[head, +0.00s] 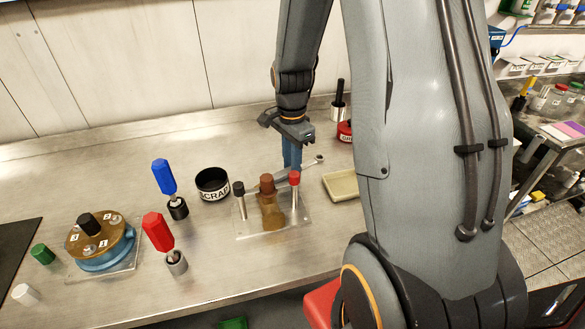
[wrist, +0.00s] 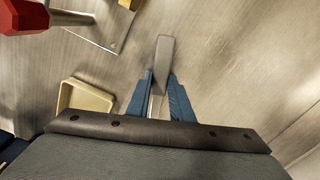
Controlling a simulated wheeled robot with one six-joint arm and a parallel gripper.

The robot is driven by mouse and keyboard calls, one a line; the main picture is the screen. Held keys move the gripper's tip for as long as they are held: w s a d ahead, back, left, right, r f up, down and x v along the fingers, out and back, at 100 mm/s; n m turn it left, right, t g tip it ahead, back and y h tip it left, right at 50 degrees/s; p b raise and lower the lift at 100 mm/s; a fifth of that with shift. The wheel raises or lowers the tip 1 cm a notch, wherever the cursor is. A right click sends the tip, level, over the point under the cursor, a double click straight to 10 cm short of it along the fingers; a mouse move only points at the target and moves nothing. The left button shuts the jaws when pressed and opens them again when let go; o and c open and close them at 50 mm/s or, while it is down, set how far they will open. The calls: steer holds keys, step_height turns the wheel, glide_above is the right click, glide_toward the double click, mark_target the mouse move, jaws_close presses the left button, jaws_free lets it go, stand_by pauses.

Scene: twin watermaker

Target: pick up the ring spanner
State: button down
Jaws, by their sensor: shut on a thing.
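The ring spanner is grey metal; in the head view its ring end (head: 319,158) points right and its shaft runs left past the fingertips. My gripper (head: 291,165) points down behind the clear stand, with its blue fingers shut on the spanner. In the wrist view the grey end of the spanner (wrist: 165,52) sticks out between the fingers of my gripper (wrist: 160,82). The rest of it is largely hidden by the fingers. I cannot tell whether the spanner is touching the bench or just above it.
A clear stand (head: 247,230) with a brown part and red- and black-topped posts is just in front. A beige tray (head: 341,186) lies to the right. A black scrap bowl (head: 213,185) and blue- and red-handled tools stand left. A red container (head: 345,131) is behind right.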

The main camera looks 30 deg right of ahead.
steer(key=shift+r, duration=0.15)
step_height(320, 180, up, 10)
steer(key=b, duration=0.2)
steer(key=c, duration=2.3)
jaws_free()
jaws_close()
